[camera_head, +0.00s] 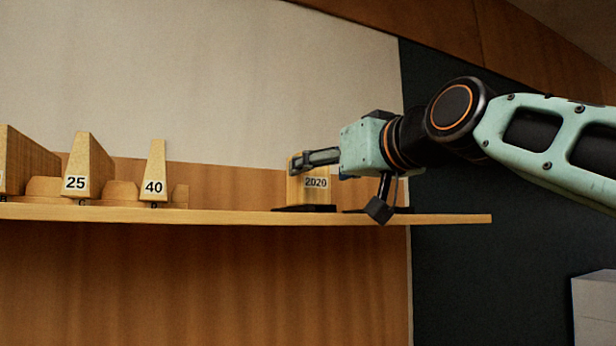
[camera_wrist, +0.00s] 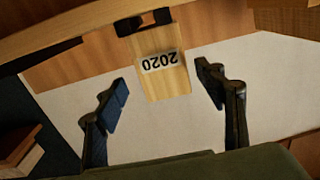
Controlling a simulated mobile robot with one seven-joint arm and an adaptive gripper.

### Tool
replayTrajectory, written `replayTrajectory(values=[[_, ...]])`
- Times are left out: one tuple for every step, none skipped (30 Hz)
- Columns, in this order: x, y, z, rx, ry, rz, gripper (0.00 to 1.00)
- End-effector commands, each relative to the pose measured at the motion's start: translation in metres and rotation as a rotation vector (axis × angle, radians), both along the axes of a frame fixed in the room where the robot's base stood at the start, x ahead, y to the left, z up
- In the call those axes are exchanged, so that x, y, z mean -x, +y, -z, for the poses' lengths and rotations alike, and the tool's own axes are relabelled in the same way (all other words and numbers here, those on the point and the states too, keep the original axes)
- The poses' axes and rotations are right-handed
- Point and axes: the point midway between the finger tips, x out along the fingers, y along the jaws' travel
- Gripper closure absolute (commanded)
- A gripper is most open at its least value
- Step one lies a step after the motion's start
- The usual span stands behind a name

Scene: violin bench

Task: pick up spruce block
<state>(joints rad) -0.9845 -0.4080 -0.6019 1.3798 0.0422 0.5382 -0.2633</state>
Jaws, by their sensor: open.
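The spruce block (camera_head: 308,190) is a pale wooden block with a white "2020" label. It stands on a dark base on the shelf, toward the shelf's right end. In the wrist view the block (camera_wrist: 165,82) appears upside down between the two fingers. My gripper (camera_head: 305,160) reaches in from the right at the block's upper part, and a finger covers some of its top. In the wrist view my gripper (camera_wrist: 162,85) is open, with a finger on each side and visible gaps to the block.
The wooden shelf (camera_head: 240,216) runs across the view and ends at the right. Wedge-shaped blocks labelled "25" (camera_head: 88,165) and "40" (camera_head: 154,172) stand at left. A pale wall panel is behind. The shelf between the "40" block and the spruce block is mostly clear.

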Motion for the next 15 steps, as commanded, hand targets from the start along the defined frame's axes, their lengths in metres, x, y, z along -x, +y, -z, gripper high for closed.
replayTrajectory(values=[[-0.004, 0.003, -0.001, 0.0, 0.001, -0.001, 0.36], [-0.006, 0.005, -0.001, 0.001, 0.002, -0.001, 0.36], [-0.011, 0.008, 0.0, 0.001, 0.003, -0.001, 0.36], [-0.015, 0.012, 0.0, 0.002, 0.002, -0.002, 0.36], [-0.019, 0.016, 0.001, 0.003, 0.003, -0.003, 0.36], [-0.025, 0.02, 0.001, 0.003, 0.004, -0.002, 0.36], [-0.028, 0.021, 0.002, 0.002, 0.002, -0.002, 0.36], [-0.031, 0.022, 0.002, 0.001, 0.002, -0.002, 0.36], [-0.035, 0.023, 0.002, 0.0, 0.002, -0.002, 0.36], [-0.037, 0.024, 0.002, 0.0, 0.001, -0.002, 0.36], [-0.039, 0.025, 0.002, 0.0, 0.001, -0.001, 0.36], [-0.041, 0.026, 0.003, 0.0, 0.001, -0.001, 0.36], [-0.042, 0.027, 0.003, 0.0, 0.001, -0.001, 0.36], [-0.043, 0.027, 0.003, 0.0, 0.001, -0.001, 0.36], [-0.044, 0.027, 0.004, 0.0, 0.001, 0.0, 0.36]])
